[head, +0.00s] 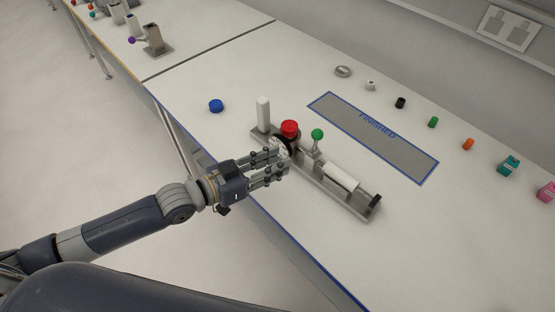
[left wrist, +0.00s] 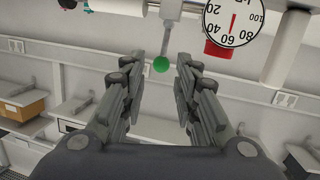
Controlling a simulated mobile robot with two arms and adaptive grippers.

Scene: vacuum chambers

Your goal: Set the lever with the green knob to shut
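The lever with the green knob (head: 317,134) stands up from a grey metal base (head: 335,205) on the table. In the left wrist view the green knob (left wrist: 161,64) shows beyond and between my fingers, at the end of a thin grey rod. My left gripper (head: 284,162) is at the near side of the base, close to the gauge. In the left wrist view my left gripper (left wrist: 160,75) has its fingers apart with nothing between them that I can see gripped. Whether the knob lies within their reach is hard to tell. My right gripper is not in view.
The base also carries a white post (head: 263,114), a red cap (head: 289,128), a dial gauge (left wrist: 233,22) and a white cylinder (head: 341,177). A blue cap (head: 216,106) lies to the left. A grey FINISHED mat (head: 373,137) and several small coloured parts lie behind.

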